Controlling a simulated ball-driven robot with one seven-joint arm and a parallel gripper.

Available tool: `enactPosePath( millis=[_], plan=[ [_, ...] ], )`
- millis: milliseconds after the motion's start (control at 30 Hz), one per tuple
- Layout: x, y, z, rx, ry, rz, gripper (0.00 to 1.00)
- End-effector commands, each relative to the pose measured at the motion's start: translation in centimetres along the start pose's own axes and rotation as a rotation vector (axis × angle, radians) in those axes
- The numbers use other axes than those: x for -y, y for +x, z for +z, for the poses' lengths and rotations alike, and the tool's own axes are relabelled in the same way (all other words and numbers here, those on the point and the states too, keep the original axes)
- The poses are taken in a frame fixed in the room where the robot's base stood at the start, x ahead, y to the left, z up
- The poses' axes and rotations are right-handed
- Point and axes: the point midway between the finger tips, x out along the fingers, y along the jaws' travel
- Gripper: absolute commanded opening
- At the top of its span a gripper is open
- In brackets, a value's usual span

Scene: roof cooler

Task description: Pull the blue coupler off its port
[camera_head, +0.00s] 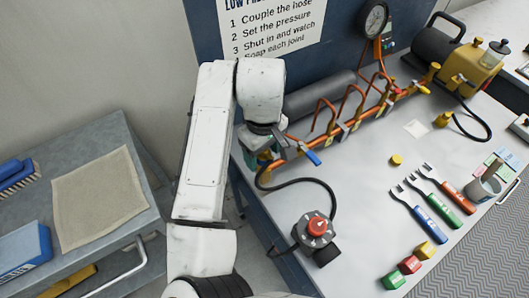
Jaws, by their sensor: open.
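My gripper (262,150) is at the left end of the copper pipe rig (350,122), just below my white wrist. It is open, but its fingertips are small and partly covered by my arm. A small blue piece (313,157) sticks out from the rig just right of the gripper; it looks like a lever handle, and I cannot tell whether it is the coupler. The coupler and its port are not clearly visible and may be hidden at the gripper. A black hose (333,194) runs from near the gripper to a device with a red knob (317,226).
A gauge (373,19) stands over the rig, with a yellow pump (472,68) at the back right. A grey cart (120,130) stands left. The middle bench is mostly clear.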

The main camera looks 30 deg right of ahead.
Motion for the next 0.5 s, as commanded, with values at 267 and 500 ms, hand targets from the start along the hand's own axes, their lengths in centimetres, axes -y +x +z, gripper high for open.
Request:
enactPosePath(
  millis=[267, 500],
  plan=[
    [0.02, -0.03, -0.01, 0.000, 0.000, 0.000, 0.67],
    [0.02, -0.02, 0.00, 0.001, 0.000, 0.000, 0.54]
  ],
)
